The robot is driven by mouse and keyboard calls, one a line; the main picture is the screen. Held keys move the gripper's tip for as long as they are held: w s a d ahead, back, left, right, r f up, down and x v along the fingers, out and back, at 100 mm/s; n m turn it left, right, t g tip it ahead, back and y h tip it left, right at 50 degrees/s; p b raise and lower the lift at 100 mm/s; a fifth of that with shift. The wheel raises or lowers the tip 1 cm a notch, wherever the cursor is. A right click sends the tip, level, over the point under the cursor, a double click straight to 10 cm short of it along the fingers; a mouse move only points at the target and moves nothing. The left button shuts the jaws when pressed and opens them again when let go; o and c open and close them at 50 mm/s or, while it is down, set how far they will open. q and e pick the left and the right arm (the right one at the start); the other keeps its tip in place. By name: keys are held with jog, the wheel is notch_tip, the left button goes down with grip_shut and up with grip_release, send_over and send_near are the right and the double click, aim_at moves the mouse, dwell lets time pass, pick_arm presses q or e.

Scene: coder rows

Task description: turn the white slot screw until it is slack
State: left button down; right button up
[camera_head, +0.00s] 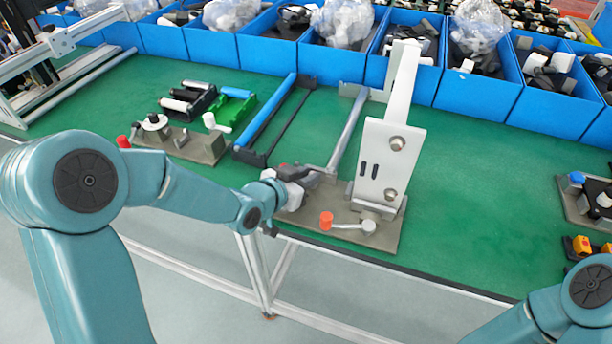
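A fixture stands at the table's front edge, with a grey base plate (375,236) and an upright white plate (372,150). Two round grey screw heads (397,143) show on the white plate, one above the other. I cannot make out a slot in either, nor tell which part is the white slot screw. My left gripper (305,180) is over the left end of the base plate, left of the white plate. It hides what is under it, and whether its fingers are open or shut is unclear. My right arm shows at the lower right, its gripper out of view.
A red-tipped lever (327,221) sits at the base's front. A blue-handled frame (265,118) and another fixture (205,145) lie to the left. Blue bins (335,60) line the back.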

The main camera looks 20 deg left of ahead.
pick_arm(q)
jog(key=shift+d+f+n+y+b, duration=0.2)
jog(key=shift+n+y+b, duration=0.55)
jog(key=shift+b, duration=0.95)
jog(key=shift+d+r+n+t+y, duration=0.15)
jog(key=shift+r+n+t+y, duration=0.05)
jog(key=shift+n+t+y, duration=0.1)
jog(key=shift+r+n+y, duration=0.1)
jog(key=shift+n+y, duration=0.35)
jog(key=shift+y, duration=0.2)
jog(key=c, duration=1)
grip_release()
jog(key=shift+o, duration=0.2)
jog(key=shift+s, duration=0.1)
